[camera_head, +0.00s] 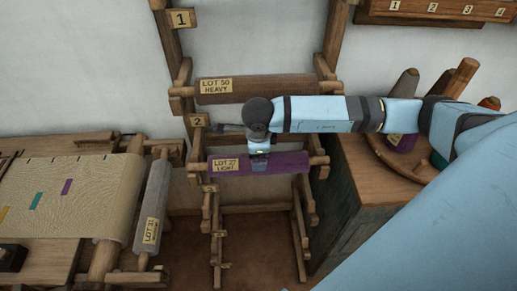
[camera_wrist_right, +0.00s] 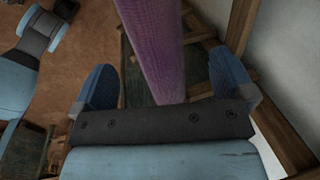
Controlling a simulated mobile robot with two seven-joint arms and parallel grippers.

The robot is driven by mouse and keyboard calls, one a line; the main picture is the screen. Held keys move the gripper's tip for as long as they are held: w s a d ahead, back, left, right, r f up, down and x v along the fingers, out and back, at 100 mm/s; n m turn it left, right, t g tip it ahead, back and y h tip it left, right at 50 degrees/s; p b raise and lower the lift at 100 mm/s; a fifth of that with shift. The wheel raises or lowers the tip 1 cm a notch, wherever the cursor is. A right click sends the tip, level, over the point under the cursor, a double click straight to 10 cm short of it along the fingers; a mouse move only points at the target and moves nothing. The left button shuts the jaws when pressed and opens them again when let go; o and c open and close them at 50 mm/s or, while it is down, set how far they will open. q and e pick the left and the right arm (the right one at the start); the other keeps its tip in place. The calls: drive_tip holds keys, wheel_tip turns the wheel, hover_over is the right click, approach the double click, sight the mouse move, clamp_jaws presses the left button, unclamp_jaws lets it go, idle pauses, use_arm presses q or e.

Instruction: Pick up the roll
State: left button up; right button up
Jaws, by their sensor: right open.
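A purple roll (camera_head: 285,163) with a tag reading "LOT 27 LIGHT" rests across the lower pegs of a wooden rack. My right gripper (camera_head: 259,168) comes down over the middle of this roll from above. In the right wrist view the purple roll (camera_wrist_right: 154,45) runs between the two blue fingers of my open right gripper (camera_wrist_right: 165,85), with a gap on each side. The palm hides its near part. A brown roll (camera_head: 275,86) tagged "LOT 50 HEAVY" lies on the pegs above. My left gripper is not in view.
A wooden cabinet (camera_head: 350,190) with cones on top stands right of the rack. A numbered wall shelf (camera_head: 435,10) hangs at upper right.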

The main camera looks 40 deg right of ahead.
drive_tip(key=f, duration=0.2)
drive_tip(key=f+b, duration=0.1)
drive_tip(key=shift+w+d+f, duration=0.15)
drive_tip(key=shift+w+f, duration=0.15)
wheel_tip(320, 180, down, 4)
drive_tip(key=shift+w+f+b, duration=0.15)
drive_tip(key=shift+f+b, duration=0.05)
drive_tip(key=shift+b, duration=0.95)
drive_tip(key=shift+f, duration=0.25)
drive_tip(key=shift+w, duration=0.1)
drive_tip(key=c, duration=1.2)
drive_tip(key=shift+r, duration=0.1)
drive_tip(key=shift+c, duration=0.9)
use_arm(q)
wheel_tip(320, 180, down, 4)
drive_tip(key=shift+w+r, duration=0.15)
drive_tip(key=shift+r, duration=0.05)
